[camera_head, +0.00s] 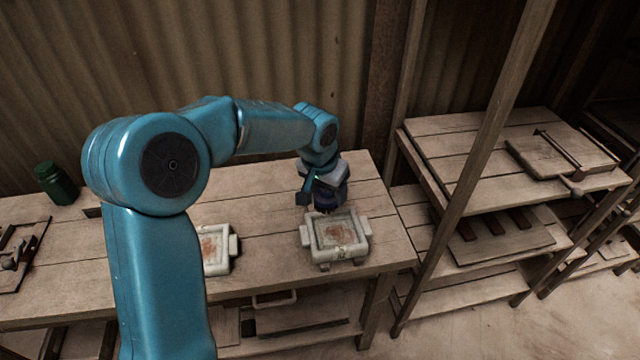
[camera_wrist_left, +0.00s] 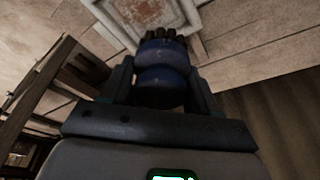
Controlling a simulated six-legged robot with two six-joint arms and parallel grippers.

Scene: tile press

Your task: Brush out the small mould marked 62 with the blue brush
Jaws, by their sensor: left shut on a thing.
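My left gripper (camera_head: 320,195) is shut on the blue brush (camera_head: 329,199). In the left wrist view the brush (camera_wrist_left: 162,68) sits between the two fingers (camera_wrist_left: 160,85), its dark bristles pointing at a mould (camera_wrist_left: 185,12). In the head view this small pale mould (camera_head: 308,238) stands on the bench with reddish-brown residue inside. The brush is at its far edge; I cannot tell whether the bristles touch it. A second pale mould (camera_head: 232,243) with similar residue is partly hidden behind my left arm. I cannot read a number on either mould. My right gripper is not in view.
The wooden bench (camera_head: 270,210) has bare room between and behind the moulds. A green canister (camera_head: 55,184) stands at the far left. A wooden post (camera_head: 480,160) and shelves (camera_head: 460,140) stand to the right. A corrugated wall (camera_head: 270,60) is behind.

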